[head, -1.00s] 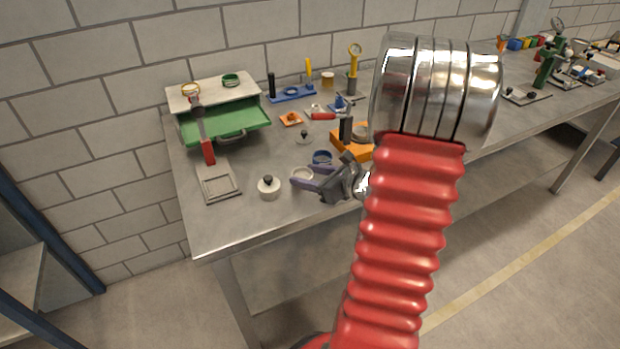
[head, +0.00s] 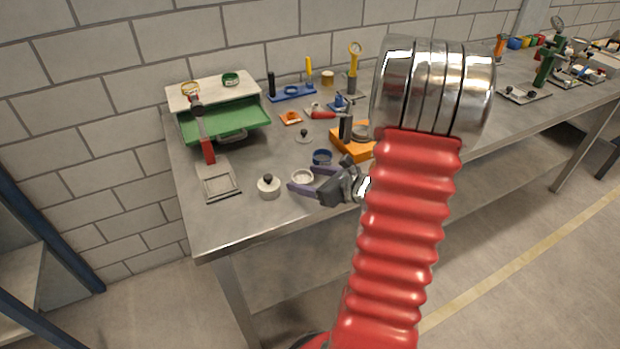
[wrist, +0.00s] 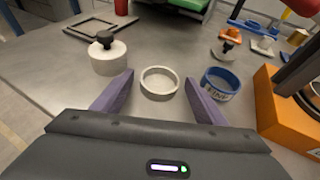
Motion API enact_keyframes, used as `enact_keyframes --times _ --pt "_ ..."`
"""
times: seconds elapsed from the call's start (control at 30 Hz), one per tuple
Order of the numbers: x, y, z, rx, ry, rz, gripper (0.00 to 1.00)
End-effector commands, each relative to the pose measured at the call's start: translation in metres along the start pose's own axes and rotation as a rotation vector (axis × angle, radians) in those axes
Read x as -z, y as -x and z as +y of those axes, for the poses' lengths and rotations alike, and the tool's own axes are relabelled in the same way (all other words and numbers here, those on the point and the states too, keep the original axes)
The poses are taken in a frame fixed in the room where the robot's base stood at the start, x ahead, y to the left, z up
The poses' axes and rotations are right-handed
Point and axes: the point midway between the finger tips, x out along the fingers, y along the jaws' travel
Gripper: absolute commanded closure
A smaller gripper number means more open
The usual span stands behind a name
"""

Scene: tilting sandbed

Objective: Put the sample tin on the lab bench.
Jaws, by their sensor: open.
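A pale, shallow, round open tin (head: 302,177), which I take as the sample tin, is at the near left part of the grey lab bench (head: 262,222). In the wrist view the tin (wrist: 159,83) appears upright and empty, between and just ahead of my two purple fingertips. My gripper (head: 300,180) is open, low over the bench, with one finger on each side of the tin. In the wrist view a gap shows between the tin and each finger of my gripper (wrist: 158,92). The tin appears to rest on the bench top.
A white knobbed weight (wrist: 108,55) stands left of the tin; a blue round tin (wrist: 221,83) is close to the right finger. An orange block (wrist: 282,110) is further right. A green drawer (head: 225,122) and a flat grey frame (head: 218,182) are at the left.

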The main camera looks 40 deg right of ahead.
Motion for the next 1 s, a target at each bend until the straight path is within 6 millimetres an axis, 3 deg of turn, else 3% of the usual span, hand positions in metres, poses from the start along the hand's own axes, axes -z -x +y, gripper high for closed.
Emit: enact_keyframes --times 0.27,1.0 --pt "-0.002 0.009 -0.001 0.002 0.001 -0.001 0.34" --pt "-0.002 0.109 -0.001 0.004 0.0 -0.001 0.34"
